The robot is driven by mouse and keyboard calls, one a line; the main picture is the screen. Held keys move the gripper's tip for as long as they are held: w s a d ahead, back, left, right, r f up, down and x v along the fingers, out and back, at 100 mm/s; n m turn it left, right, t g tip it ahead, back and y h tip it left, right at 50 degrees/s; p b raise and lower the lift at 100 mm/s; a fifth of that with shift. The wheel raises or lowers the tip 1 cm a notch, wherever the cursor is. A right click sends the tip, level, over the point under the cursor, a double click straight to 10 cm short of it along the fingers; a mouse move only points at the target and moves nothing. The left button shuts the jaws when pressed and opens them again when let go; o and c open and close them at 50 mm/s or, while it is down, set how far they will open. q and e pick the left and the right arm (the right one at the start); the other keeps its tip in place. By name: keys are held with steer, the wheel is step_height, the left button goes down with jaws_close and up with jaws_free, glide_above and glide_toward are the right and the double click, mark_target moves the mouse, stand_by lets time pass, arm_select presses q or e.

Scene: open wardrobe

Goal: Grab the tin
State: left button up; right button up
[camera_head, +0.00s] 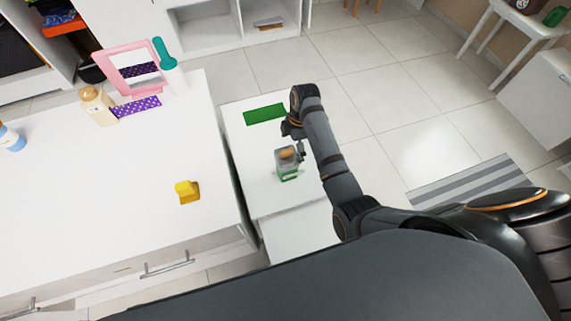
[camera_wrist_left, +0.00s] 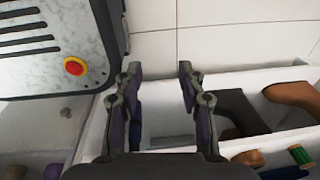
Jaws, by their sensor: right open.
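The tin (camera_head: 288,173), with a pale and green body and something brownish at its top, stands on a low white bench (camera_head: 270,200) in the head view. My right gripper (camera_head: 299,148) is open, just at the upper right of the tin. Its fingers are small here, and I cannot tell whether they touch the tin. My left gripper (camera_wrist_left: 160,80) is open and empty in the left wrist view, with its two fingers well apart. My left arm does not show in the head view.
A flat green item (camera_head: 265,114) lies on the bench behind the tin. The white counter (camera_head: 90,210) at left bears a yellow object (camera_head: 187,191), a pink frame (camera_head: 107,70) and bottles. A grey striped mat (camera_head: 475,182) lies on the tiled floor at right.

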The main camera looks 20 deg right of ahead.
mark_target(290, 151)
steer(key=f, duration=0.3)
steer(key=shift+a, duration=0.2)
steer(key=shift+a+f, duration=0.1)
steer(key=shift+f, duration=0.55)
steer(key=f, duration=0.4)
steer(key=shift+w+a+b, duration=0.1)
steer(key=shift+a+b, duration=0.2)
steer(key=shift+a, duration=0.05)
steer(key=shift+f, duration=0.3)
arm_select(q)
steer(key=shift+w+f, duration=0.3)
steer(key=shift+w, duration=0.15)
arm_select(e)
steer(key=c, duration=1.7)
